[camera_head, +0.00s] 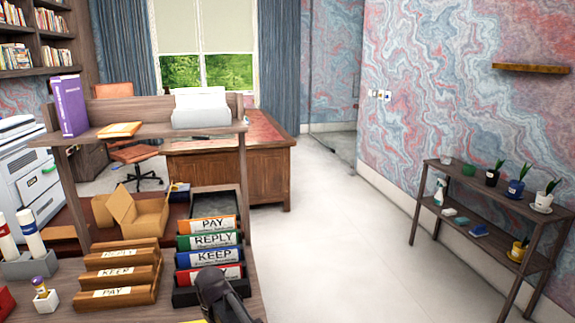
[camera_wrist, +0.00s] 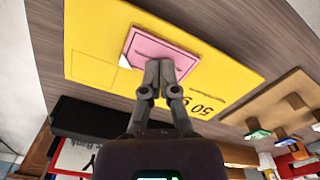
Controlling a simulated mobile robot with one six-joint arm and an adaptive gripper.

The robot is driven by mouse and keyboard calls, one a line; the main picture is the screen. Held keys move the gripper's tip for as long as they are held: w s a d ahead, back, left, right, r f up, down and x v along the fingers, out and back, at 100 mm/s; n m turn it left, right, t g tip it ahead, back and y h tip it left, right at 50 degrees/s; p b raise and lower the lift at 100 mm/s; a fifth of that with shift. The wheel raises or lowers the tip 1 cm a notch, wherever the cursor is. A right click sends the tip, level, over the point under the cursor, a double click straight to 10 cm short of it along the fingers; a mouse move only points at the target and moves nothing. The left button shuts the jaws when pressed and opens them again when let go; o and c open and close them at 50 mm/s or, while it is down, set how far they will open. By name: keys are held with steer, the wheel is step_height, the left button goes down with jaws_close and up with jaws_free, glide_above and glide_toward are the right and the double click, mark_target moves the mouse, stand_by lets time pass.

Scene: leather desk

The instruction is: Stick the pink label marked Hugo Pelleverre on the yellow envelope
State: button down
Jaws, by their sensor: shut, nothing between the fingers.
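The yellow envelope (camera_wrist: 215,78) lies flat on the wooden desk in the wrist view, with a printed outline at its left and the number 50 near its lower right. A pink label (camera_wrist: 185,56) lies on the envelope, slightly tilted, with a small white corner showing at its left. The name on it cannot be read. My gripper (camera_wrist: 159,64) is shut and empty, its fingertips over the lower part of the label. I cannot tell whether they touch it. In the head view only a yellow sliver shows at the bottom edge, beside my dark arm.
A rack of coloured binders, including a green one (camera_head: 207,240), stands close to my arm. Left of it are a wooden sorter (camera_head: 118,275) and an open cardboard box (camera_head: 140,215). A shelf (camera_head: 150,132) spans above the desk. A brown board (camera_wrist: 270,108) lies right of the envelope.

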steer(key=shift+f+b, duration=0.35)
steer(key=shift+f, duration=0.05)
steer(key=shift+r, duration=0.15)
stand_by(0.7)
steer(key=shift+r+p, duration=3.4)
steer(key=shift+p, duration=0.1)
steer(key=shift+d, duration=0.15)
steer(key=s+d+m, duration=0.2)
steer(key=d+m, duration=0.1)
steer(key=d, duration=0.9)
steer(key=s+d+r+m+p, duration=0.1)
steer(key=d+m, duration=0.1)
steer(key=d, duration=1)
steer(key=s+d+r+m+p, duration=0.1)
steer(key=s+d+m, duration=0.1)
steer(key=d, duration=1)
steer(key=shift+s+d+m, duration=0.15)
steer(key=shift+s+m, duration=0.2)
steer(key=shift+m, duration=0.45)
